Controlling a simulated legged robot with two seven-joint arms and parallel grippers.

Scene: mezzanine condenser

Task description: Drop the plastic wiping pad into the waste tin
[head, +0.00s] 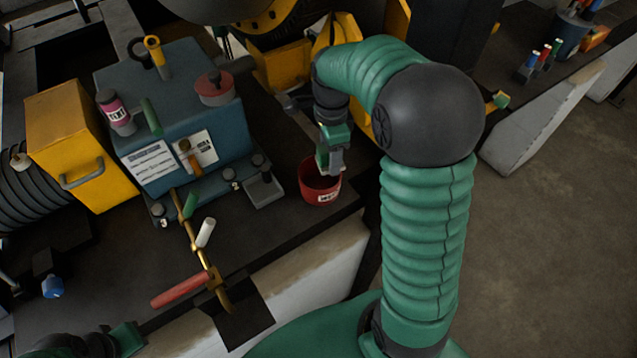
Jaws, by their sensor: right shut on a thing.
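The waste tin is a small round red tin (311,190) with a white label, standing on the dark bench top near its front edge. My right gripper (330,168) points down at the tin's mouth, with its fingertips over or just inside the rim; I cannot tell which. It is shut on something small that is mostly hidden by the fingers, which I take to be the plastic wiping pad.
Left of the tin stands a blue box (225,125) with a pink-labelled bottle (116,112) and a red round part (215,87) on top. A yellow case (75,135) is farther left. A brass pipe with a red lever (181,290) rises near the front edge.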

